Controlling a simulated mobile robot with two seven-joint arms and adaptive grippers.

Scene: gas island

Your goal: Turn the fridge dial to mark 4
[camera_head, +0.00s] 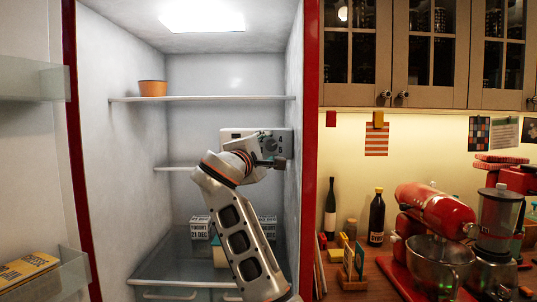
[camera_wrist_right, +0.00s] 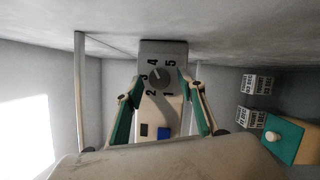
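The fridge dial (camera_wrist_right: 161,78) is a dark round knob on a grey control box (camera_wrist_right: 164,50), with numbers around it. I cannot clearly tell which mark its pointer faces. In the head view the control box (camera_head: 283,137) is on the fridge's back right, partly hidden by my right arm. My right gripper (camera_wrist_right: 160,84) is open, its two teal-padded fingers on either side of the dial, with a visible gap to it. In the head view the right gripper (camera_head: 272,161) is close in front of the box. My left gripper is not in view.
Small printed cartons (camera_head: 200,228) and a teal block with a knob (camera_wrist_right: 283,138) stand lower down. The red fridge frame (camera_head: 309,190) borders the right side.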

